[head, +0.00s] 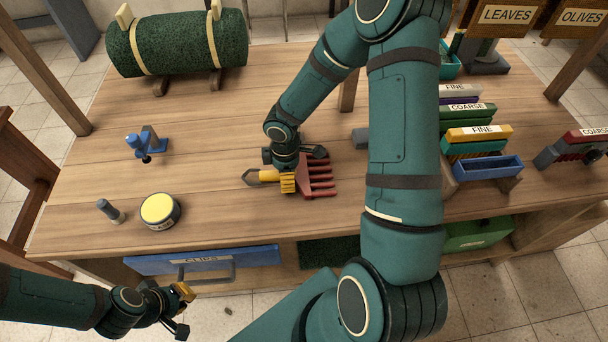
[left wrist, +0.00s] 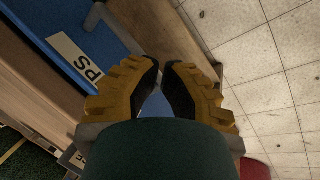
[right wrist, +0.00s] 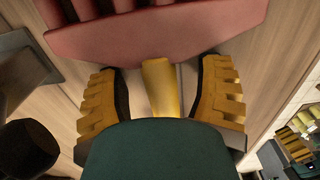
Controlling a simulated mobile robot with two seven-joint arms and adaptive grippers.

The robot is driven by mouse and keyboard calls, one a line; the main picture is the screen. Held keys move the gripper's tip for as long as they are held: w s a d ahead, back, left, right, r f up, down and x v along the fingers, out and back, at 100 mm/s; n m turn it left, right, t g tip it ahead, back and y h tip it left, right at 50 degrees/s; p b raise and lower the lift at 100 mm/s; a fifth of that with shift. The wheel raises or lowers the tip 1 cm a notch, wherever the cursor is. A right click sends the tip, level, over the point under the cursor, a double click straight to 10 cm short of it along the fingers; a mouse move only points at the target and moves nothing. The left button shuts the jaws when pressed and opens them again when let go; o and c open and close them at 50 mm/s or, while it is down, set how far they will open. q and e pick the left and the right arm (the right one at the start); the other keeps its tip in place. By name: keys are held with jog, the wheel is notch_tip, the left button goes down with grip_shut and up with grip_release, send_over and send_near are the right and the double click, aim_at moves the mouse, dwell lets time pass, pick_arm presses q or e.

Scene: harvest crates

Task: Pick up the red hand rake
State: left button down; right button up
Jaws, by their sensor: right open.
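The red hand rake (head: 318,178) lies on the wooden table, its tines pointing right and its yellow handle pointing left. My right gripper (head: 288,184) is low over the rake, pointing down at the handle just behind the red head. In the right wrist view the yellow handle (right wrist: 160,88) lies between the two open fingers, with a gap on each side, and the red head (right wrist: 155,35) is ahead of them. My left gripper (head: 184,300) is in front of the table, below the blue drawer. In the left wrist view its fingertips (left wrist: 161,66) are nearly together with nothing held.
The blue CLIPS drawer (head: 150,266) has a grey handle. A yellow-topped round tin (head: 160,210), a small grey-capped item (head: 108,210) and a blue clamp-like tool (head: 146,143) stand left. A green roll (head: 178,42) is behind. Labelled racks and a blue tray (head: 488,168) stand right.

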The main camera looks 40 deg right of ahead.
grip_shut()
jog(key=shift+r, duration=0.1)
